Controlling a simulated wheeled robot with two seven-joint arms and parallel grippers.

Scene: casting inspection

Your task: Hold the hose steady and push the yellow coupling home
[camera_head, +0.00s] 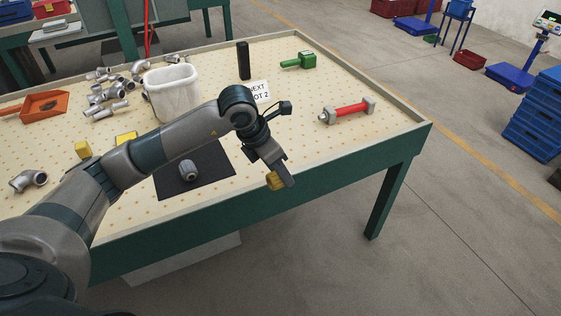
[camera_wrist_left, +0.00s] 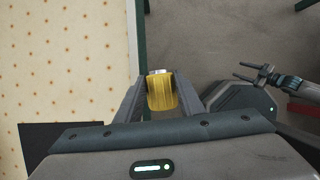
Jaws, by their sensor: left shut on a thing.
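My left gripper (camera_head: 284,178) is past the table's front edge, over the floor, shut on a yellow coupling (camera_head: 274,181). In the left wrist view the yellow coupling (camera_wrist_left: 162,93) sits between the fingers of the left gripper (camera_wrist_left: 160,88), with a small pale end showing at its far side. My right gripper (camera_wrist_left: 238,71) shows at the right of that view, its two fingers apart and nothing between them. It is clear of the coupling. I see no hose in either view.
The table (camera_head: 300,165) has a raised rim. A black mat (camera_head: 215,165) bears a grey fitting (camera_head: 188,170). A white bin (camera_head: 172,92), a black cylinder (camera_head: 243,60), a red-handled gauge (camera_head: 347,110) and a green tool (camera_head: 300,60) stand or lie behind.

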